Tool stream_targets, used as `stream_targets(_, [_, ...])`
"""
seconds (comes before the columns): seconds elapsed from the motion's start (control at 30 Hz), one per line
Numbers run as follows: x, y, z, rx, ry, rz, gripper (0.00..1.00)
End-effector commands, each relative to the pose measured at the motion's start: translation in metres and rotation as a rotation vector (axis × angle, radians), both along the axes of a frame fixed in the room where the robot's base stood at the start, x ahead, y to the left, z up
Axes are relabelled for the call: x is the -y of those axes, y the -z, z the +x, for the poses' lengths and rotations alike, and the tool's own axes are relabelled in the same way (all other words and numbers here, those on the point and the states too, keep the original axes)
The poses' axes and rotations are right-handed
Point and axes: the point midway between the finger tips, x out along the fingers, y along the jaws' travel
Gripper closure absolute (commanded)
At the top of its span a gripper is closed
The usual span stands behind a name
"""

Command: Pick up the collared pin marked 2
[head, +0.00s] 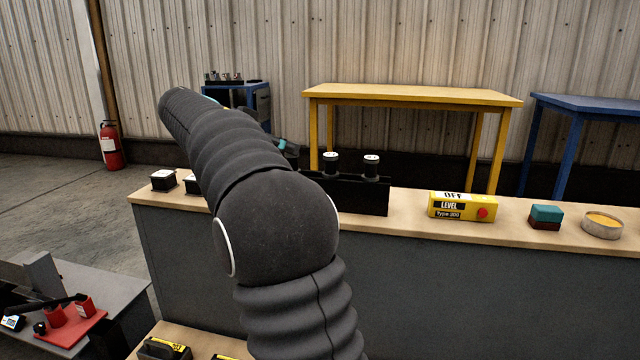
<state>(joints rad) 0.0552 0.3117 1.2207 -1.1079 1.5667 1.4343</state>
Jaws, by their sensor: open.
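Two dark collared pins with white tops stand upright in a black rack on the long bench, a left one (330,161) and a right one (371,165). The marks on their tops are too small to read, so I cannot tell which is marked 2. The black rack (362,196) is partly hidden by my arm. My gripper (289,148) shows only in part behind my arm, left of the left pin and apart from it. It is open, and I see nothing held in it.
On the bench (410,205) are small black blocks (164,180) at left, a yellow labelled box (462,206), a teal-and-red block (545,217) and a round tin (602,225). A yellow table (420,95) and a blue table (590,104) stand behind.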

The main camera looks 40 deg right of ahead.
Motion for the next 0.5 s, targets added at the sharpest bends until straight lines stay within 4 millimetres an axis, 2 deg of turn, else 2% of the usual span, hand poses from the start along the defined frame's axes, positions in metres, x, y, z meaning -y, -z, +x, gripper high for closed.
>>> stream_targets(0.1, [0.007, -0.001, 0.011, 0.053, 0.059, -0.051, 0.33])
stream_targets(0.27, [0.018, 0.0, 0.014, 0.079, 0.089, -0.076, 0.33])
stream_targets(0.5, [0.057, 0.016, 0.01, 0.079, 0.09, -0.076, 0.33])
